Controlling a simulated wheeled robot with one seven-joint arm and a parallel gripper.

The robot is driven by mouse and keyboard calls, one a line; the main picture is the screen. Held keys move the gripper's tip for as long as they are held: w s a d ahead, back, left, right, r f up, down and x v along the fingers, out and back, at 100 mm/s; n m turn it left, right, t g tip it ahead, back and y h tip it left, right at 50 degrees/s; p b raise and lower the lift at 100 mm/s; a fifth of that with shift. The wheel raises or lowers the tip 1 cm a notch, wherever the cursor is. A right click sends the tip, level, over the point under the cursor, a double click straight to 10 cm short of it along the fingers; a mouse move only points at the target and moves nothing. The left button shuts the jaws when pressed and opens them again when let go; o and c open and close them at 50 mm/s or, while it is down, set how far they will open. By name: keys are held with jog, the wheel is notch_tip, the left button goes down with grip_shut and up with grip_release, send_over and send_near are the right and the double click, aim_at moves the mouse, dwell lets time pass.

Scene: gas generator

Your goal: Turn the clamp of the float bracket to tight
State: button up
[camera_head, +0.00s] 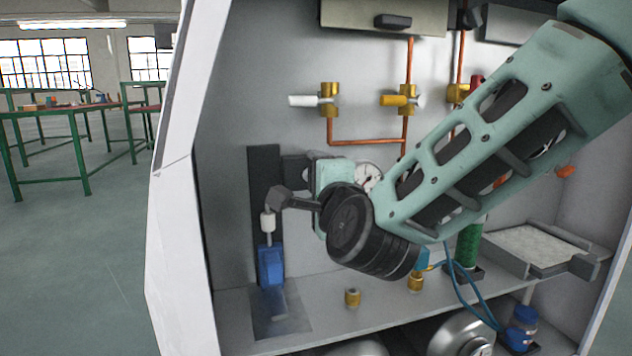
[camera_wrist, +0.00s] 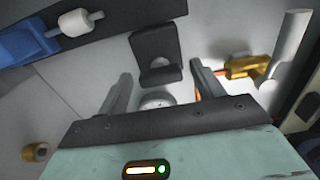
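The float assembly is at the left of the cabinet: a black upright rail (camera_head: 264,165), a white cylinder (camera_head: 267,223) on a thin rod, and a blue block (camera_head: 271,265) below it. They also show at the upper left of the wrist view, with the white cylinder (camera_wrist: 74,23) and blue block (camera_wrist: 25,45). A black L-shaped piece (camera_wrist: 154,45), which may be the clamp, sits beside the rail. My gripper (camera_wrist: 160,70) is open, its fingers either side of that piece's near end. Nothing is held. Contact cannot be told. My wrist hides part of this in the head view.
A round gauge (camera_head: 368,177) sits just right, partly behind my wrist. A tray (camera_head: 540,250) is at the right.

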jog(key=b+v, duration=0.2)
jog(key=v, duration=1.5)
jog(key=shift+s+b, duration=0.25)
jog(key=shift+b, duration=0.15)
jog(key=shift+r, duration=0.1)
